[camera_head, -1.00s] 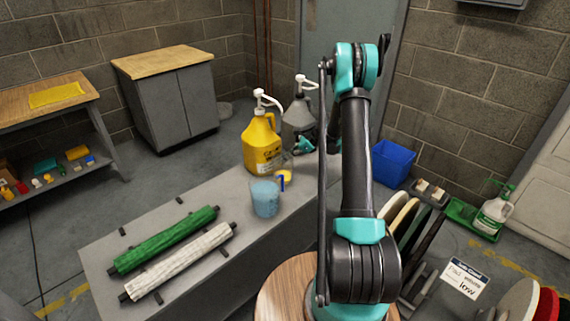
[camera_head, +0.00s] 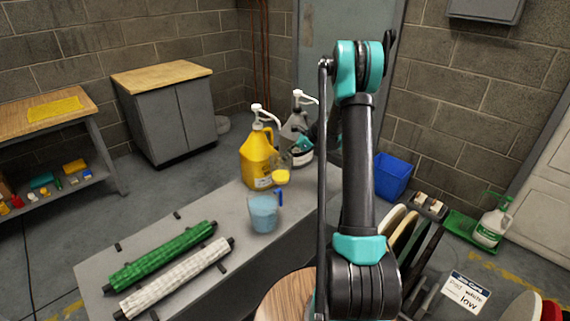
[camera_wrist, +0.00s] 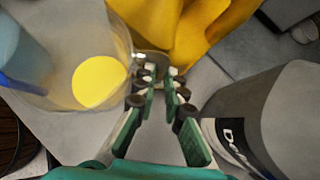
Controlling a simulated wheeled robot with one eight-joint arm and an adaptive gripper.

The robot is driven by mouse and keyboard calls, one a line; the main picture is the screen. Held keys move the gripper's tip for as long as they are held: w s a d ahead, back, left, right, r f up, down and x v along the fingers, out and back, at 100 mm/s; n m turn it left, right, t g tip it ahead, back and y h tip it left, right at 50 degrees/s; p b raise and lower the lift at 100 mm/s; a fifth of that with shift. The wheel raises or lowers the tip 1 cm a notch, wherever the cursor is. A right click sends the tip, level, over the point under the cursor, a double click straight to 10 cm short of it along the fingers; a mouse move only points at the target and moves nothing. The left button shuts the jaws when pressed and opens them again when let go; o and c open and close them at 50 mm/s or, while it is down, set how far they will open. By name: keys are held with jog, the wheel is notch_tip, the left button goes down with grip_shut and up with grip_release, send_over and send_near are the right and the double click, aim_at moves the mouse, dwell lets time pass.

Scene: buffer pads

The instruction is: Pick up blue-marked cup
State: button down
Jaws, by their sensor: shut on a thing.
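A clear cup with yellow liquid (camera_wrist: 98,82) is at the left of the wrist view, and its yellow also shows in the head view (camera_head: 282,177). My gripper (camera_wrist: 158,75) is shut at this cup's near side, at its rim or handle; I cannot tell which. A clear cup with blue liquid (camera_head: 264,214) stands upright on the bench, in front and to the left. It is cut off at the wrist view's left edge (camera_wrist: 15,55). A blue strip (camera_head: 280,197) shows between the two cups, close to the blue-liquid cup. I cannot tell for certain which cup bears it.
A yellow pump jug (camera_head: 257,160) and a grey pump jug (camera_head: 294,128) stand close behind and beside my gripper. A green roll (camera_head: 163,257) and a white roll (camera_head: 175,278) lie at the bench's left. The grey bench (camera_head: 215,210) is bare between the rolls and cups.

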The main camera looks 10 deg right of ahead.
notch_tip(320, 180, up, 12)
jog(key=shift+f, duration=0.15)
dwell(0.7)
dwell(1.0)
